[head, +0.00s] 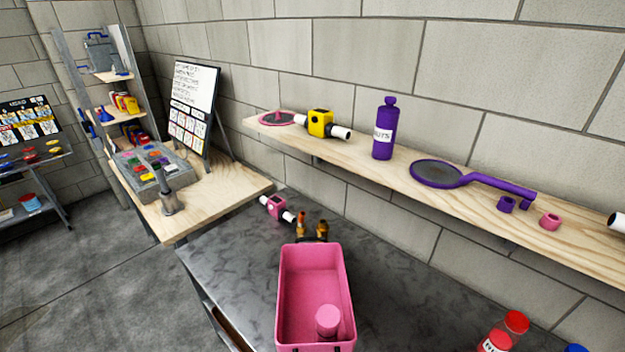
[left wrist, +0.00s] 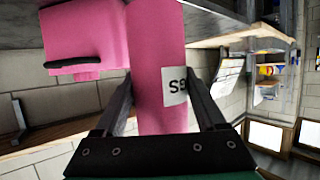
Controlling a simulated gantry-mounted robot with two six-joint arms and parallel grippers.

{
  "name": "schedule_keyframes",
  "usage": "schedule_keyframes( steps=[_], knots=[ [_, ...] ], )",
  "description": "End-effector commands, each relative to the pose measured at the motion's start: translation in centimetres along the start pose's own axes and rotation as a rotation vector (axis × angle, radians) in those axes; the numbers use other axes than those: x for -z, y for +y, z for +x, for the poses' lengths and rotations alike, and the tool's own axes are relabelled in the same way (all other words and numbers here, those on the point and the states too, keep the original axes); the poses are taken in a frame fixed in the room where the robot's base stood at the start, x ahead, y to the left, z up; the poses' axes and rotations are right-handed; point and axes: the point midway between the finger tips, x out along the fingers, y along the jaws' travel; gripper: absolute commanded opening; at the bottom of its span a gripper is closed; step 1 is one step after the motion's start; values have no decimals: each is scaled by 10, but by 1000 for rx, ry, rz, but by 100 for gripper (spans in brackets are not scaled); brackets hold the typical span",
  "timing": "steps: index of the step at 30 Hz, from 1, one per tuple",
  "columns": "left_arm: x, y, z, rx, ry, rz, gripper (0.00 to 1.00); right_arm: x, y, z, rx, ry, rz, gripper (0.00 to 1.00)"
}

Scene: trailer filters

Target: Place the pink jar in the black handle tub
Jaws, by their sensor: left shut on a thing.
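The pink tub (head: 341,275) with a black handle stands open on the dark metal table. A pink cylinder (head: 327,318) is inside its near right part; I cannot tell what it is. In the left wrist view, which appears upside down, the tub (left wrist: 85,30) shows its dark handle (left wrist: 88,62) at left. My left gripper (left wrist: 159,76) is shut on a pink jar (left wrist: 155,110) with a white, partly hidden label. Neither gripper shows in the head view.
A pink filter piece (head: 275,207) and small brass fittings (head: 311,226) lie beyond the tub. A red-capped jar (head: 505,330) stands to the right. The wooden shelf (head: 400,177) holds a purple bottle (head: 385,130) and a strainer. The metal table (head: 235,250) is clear left of the tub.

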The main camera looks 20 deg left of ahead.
Motion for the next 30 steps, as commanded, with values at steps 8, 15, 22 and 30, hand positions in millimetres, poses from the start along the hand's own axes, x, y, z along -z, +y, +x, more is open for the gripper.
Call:
schedule_keyframes(
  steps=[8,15,22,30],
  knots=[
    [24,45,-24,-226,5,92,13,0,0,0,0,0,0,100],
    [77,45,-47,-229,-1,96,13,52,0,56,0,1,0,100],
    [134,44,-75,-228,-2,96,13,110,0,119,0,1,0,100],
    [192,42,-106,-228,-2,95,13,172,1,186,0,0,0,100]
  ],
)
